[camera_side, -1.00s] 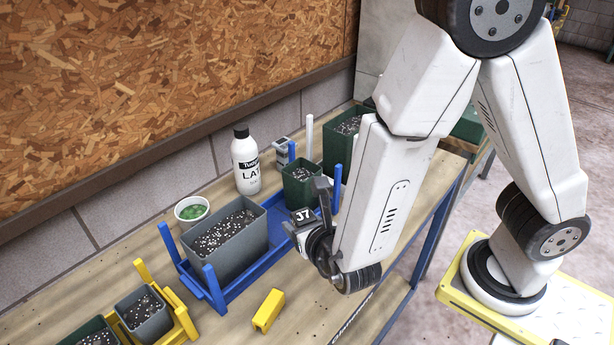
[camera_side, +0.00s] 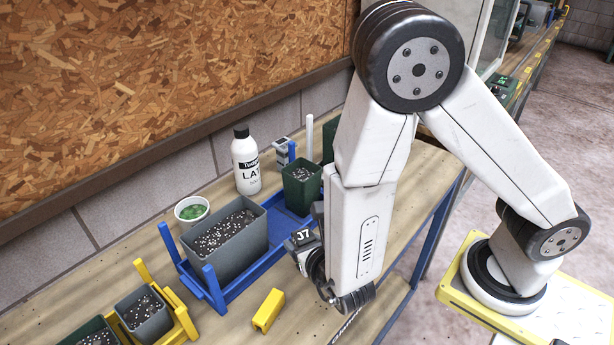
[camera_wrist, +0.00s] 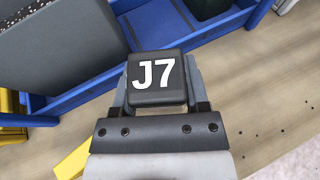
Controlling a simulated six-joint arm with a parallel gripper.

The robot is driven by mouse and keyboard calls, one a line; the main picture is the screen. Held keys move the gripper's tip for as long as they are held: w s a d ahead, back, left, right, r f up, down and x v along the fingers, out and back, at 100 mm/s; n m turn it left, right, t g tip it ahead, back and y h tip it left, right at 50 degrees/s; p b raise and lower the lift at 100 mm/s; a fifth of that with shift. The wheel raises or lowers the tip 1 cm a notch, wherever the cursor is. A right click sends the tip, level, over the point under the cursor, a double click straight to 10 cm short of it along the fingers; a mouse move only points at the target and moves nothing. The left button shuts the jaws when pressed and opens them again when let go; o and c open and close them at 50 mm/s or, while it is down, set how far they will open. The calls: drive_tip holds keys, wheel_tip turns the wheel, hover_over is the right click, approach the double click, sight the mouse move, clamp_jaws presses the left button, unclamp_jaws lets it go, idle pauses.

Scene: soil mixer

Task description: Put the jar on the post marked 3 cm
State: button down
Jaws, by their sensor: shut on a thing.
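My gripper (camera_side: 308,252) is shut on a dark, square-topped jar marked J7 (camera_side: 302,237). In the wrist view the jar's lid (camera_wrist: 157,77) sits between the two grey fingers of my gripper (camera_wrist: 158,92). The jar is held near the front right side of the blue tray; I cannot tell its height above the bench. Its lower part is hidden. No post with a readable 3 cm mark shows in either view.
The blue tray (camera_side: 240,284) holds a grey planter (camera_side: 232,260) and a green pot (camera_side: 301,190), with upright blue corner posts. A yellow block (camera_side: 268,310) lies in front. A white bottle (camera_side: 246,165), a green-filled bowl (camera_side: 191,209) and a white post (camera_side: 309,135) stand behind.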

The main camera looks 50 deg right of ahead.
drive_tip(key=shift+f, duration=0.55)
drive_tip(key=shift+f, duration=2)
drive_tip(key=shift+f, duration=0.15)
drive_tip(key=shift+c, duration=0.4)
unclamp_jaws()
drive_tip(key=shift+r, duration=0.2)
drive_tip(key=shift+v, duration=3.75)
